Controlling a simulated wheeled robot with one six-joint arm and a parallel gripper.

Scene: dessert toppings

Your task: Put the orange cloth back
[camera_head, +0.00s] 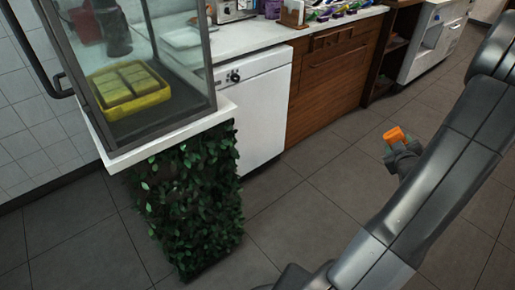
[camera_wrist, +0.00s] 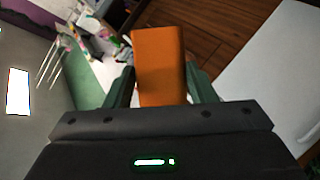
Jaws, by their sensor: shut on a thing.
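The orange cloth (camera_head: 394,134) looks like a small folded block. My gripper (camera_head: 392,149) is shut on it and holds it in the air at the right of the head view, over the open floor and apart from the counter. In the wrist view the cloth (camera_wrist: 158,55) stands out between the two green fingers of my gripper (camera_wrist: 160,88). Its lower end is hidden behind the gripper body.
A white counter (camera_head: 240,40) runs along the back, over a white appliance (camera_head: 257,115) and wooden cabinets (camera_head: 325,85). Several items crowd its far end. A glass case with a yellow tray (camera_head: 120,107) stands left, above leafy greenery (camera_head: 190,200). The tiled floor (camera_head: 310,200) is clear.

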